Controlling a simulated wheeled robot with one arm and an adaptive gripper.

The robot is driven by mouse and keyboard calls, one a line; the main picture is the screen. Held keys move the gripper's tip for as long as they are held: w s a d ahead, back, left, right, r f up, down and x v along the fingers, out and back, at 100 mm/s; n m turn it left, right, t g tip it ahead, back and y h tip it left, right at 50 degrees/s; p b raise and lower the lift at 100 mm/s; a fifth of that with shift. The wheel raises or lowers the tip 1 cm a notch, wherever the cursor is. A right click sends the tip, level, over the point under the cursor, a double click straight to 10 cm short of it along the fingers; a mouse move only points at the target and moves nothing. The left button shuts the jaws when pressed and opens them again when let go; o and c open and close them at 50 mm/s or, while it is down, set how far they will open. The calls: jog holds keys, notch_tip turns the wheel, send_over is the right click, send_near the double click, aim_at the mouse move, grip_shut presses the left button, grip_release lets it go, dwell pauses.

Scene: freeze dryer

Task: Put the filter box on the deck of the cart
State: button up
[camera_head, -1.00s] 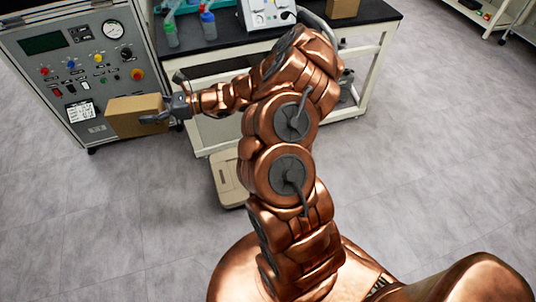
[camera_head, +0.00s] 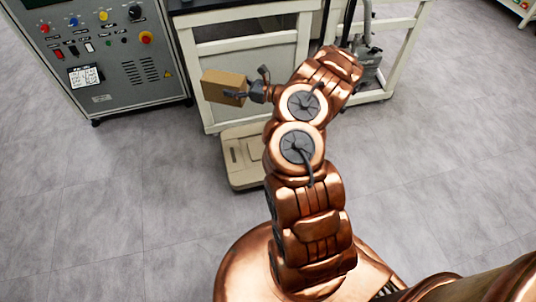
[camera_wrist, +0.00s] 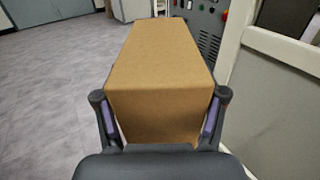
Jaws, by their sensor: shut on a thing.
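The filter box is a plain brown cardboard box (camera_head: 224,88), held in the air in front of the white bench. My gripper (camera_head: 240,95) is shut on it. In the wrist view the box (camera_wrist: 160,75) fills the middle, with one finger of my gripper (camera_wrist: 160,120) against each side. A low beige platform (camera_head: 243,178) lies on the floor below and right of the box, partly hidden by my arm. I cannot tell for sure whether it is the cart's deck.
A grey control cabinet (camera_head: 130,75) with knobs and buttons stands at the left. The white-framed bench (camera_head: 250,48) is just behind the box; its frame (camera_wrist: 280,45) is close on the right in the wrist view. The grey floor (camera_head: 170,220) at front left is clear.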

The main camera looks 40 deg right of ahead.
jog(key=s+d+f+m+t+h+b, duration=0.1)
jog(key=s+d+f+b, duration=0.1)
jog(key=d+f+b, duration=0.85)
jog(key=s+d+f+m+h+b, duration=0.15)
jog(key=s+d+f+b, duration=0.35)
jog(key=f, duration=1.1)
jog(key=d+f+t+h+b, duration=0.1)
jog(key=d+f+b, duration=0.5)
jog(key=f+b, duration=0.5)
jog(key=b, duration=0.6)
send_over(255, 153)
jog(key=shift+s+a+f, duration=0.1)
jog(key=shift+f, duration=3.35)
jog(key=shift+f, duration=0.15)
jog(key=o, duration=1.7)
